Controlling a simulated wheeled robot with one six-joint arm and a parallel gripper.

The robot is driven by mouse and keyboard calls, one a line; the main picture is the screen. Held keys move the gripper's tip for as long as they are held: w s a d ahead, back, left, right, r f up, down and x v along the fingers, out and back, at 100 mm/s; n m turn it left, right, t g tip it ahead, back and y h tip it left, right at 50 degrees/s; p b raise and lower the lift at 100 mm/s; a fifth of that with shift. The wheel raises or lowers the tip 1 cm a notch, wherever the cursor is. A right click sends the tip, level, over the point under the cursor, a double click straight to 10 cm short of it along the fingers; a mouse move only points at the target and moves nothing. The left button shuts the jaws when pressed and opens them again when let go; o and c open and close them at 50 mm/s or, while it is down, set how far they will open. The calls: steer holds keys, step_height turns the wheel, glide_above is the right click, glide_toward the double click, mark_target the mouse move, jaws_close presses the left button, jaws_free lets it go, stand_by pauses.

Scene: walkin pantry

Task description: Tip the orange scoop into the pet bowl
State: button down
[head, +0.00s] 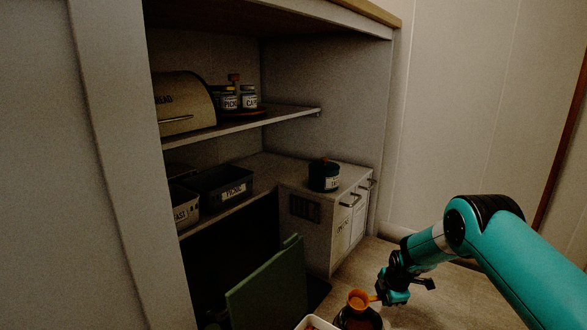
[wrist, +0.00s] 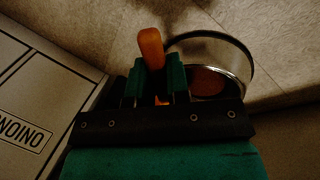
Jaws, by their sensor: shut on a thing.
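The orange scoop (head: 358,298) shows in the head view at the lower middle, its round cup facing up and its short handle running right to my gripper (head: 381,294). My gripper is shut on the scoop's handle. In the wrist view, orange (wrist: 150,48) stands out beyond the green fingers (wrist: 161,84). Below the cup is a dark round vessel (head: 359,321), cut by the frame's bottom edge. The wrist view shows a round metal-rimmed vessel (wrist: 240,82) with brown contents beside the fingers. I cannot tell which vessel is the pet bowl.
A white container (head: 316,323) is at the bottom edge, left of the dark vessel. A green panel (head: 268,284) stands open before the low shelf. A cabinet (head: 337,228) with a dark pot (head: 324,176) on top is behind. Floor right of it is clear.

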steer(key=shift+w+f+g+b, duration=0.1)
steer(key=shift+f+g+b, duration=0.3)
steer(key=shift+g+b, duration=0.4)
steer(key=shift+r+b, duration=0.1)
steer(key=shift+b, duration=0.25)
steer(key=shift+r, duration=0.2)
steer(key=shift+m, duration=0.5)
steer(key=r+p, duration=0.2)
steer(key=r, duration=0.1)
steer(key=r+p, duration=0.3)
steer(key=s+r+p, duration=0.1)
steer(key=r+p, duration=0.2)
steer(key=shift+r, duration=0.4)
steer(key=s+d+r+m+g+h+p, duration=0.1)
steer(key=s+r+m+p, duration=0.55)
steer(key=r, duration=0.25)
steer(key=s+r+m+p, duration=0.5)
steer(key=r+m+p, duration=0.15)
steer(key=r, duration=0.35)
steer(key=s+d+r+m+g+h+p, duration=0.1)
steer(key=s+r+m+p, duration=0.4)
steer(key=r+p, duration=0.35)
steer(key=s+r+p, duration=0.4)
steer(key=r+p, duration=1.2)
steer(key=p, duration=0.1)
steer(key=s+r+p, duration=0.3)
steer(key=r+p, duration=1.4)
steer(key=p, duration=0.1)
steer(key=shift+s+a+r, duration=0.2)
steer(key=shift+s, duration=0.2)
